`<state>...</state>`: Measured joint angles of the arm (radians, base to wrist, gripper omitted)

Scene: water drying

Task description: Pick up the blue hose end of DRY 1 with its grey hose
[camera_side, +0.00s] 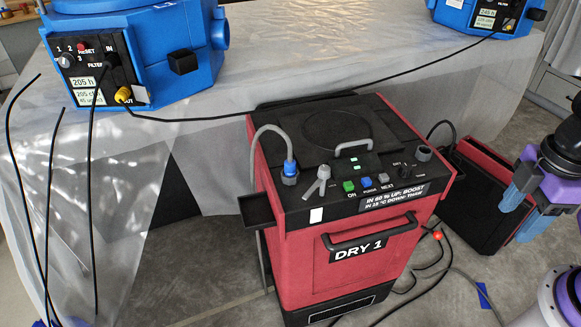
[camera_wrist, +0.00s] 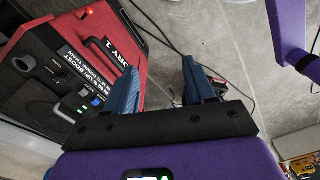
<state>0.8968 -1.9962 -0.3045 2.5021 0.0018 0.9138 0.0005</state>
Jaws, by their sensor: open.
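DRY 1 (camera_side: 345,260) is a red and black machine standing on the floor in the middle of the side view; its labelled front also shows in the wrist view (camera_wrist: 125,45). The blue hose end (camera_side: 290,171) is upright at the left of its top panel. The grey hose (camera_side: 270,128) arches up from it and bends down to the left. I cannot make out either one in the wrist view. My gripper (camera_side: 518,222) is at the right of the side view, well apart from the hose end. Its blue fingers (camera_wrist: 160,68) are spread with nothing between them.
A grey angled fitting (camera_side: 322,184) stands beside the hose end. A handle (camera_side: 353,147) rises from the top. A red and black case (camera_side: 480,195) is between DRY 1 and my gripper. Blue machines (camera_side: 150,50) sit on the sheeted table behind. Cables (camera_side: 440,270) lie on the floor.

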